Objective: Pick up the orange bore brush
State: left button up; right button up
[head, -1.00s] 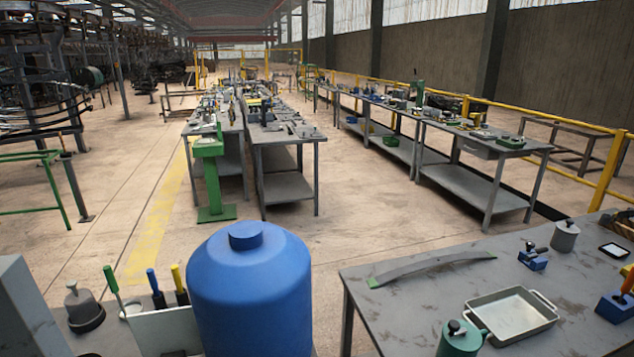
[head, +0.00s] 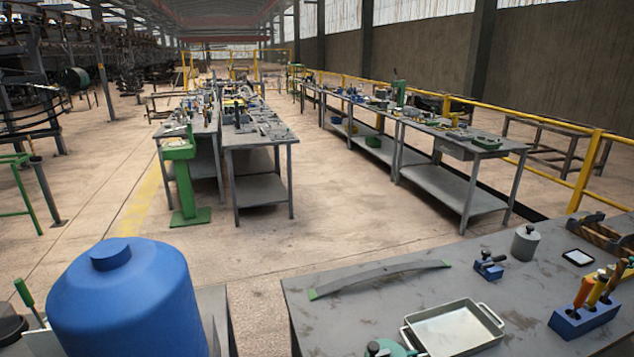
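A blue holder block (head: 587,322) stands on the right-hand grey table, near the right edge of the head view. Several upright tools stand in it. One has an orange handle (head: 583,290); a yellow-handled tool and a darker brownish one stand close beside it. The lower ends are hidden in the block, so I cannot tell whether the orange one is the bore brush. Neither of my grippers is in view.
The right-hand table (head: 370,301) also holds a metal tray (head: 455,330), a long curved bar (head: 380,276), a grey canister (head: 525,243) and a small blue device (head: 488,265). A large blue drum (head: 125,300) stands at lower left. The floor (head: 330,215) beyond is open.

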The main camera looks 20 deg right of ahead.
aim_at(588, 284)
jog(key=l+z, duration=0.1)
jog(key=l, duration=2.1)
jog(key=l+z, duration=0.2)
jog(key=l, duration=0.3)
jog(key=i+l+z, duration=0.15)
jog(key=l, duration=0.35)
jog(key=l+z, duration=0.35)
jog(key=l, duration=0.75)
jog(key=i, duration=0.05)
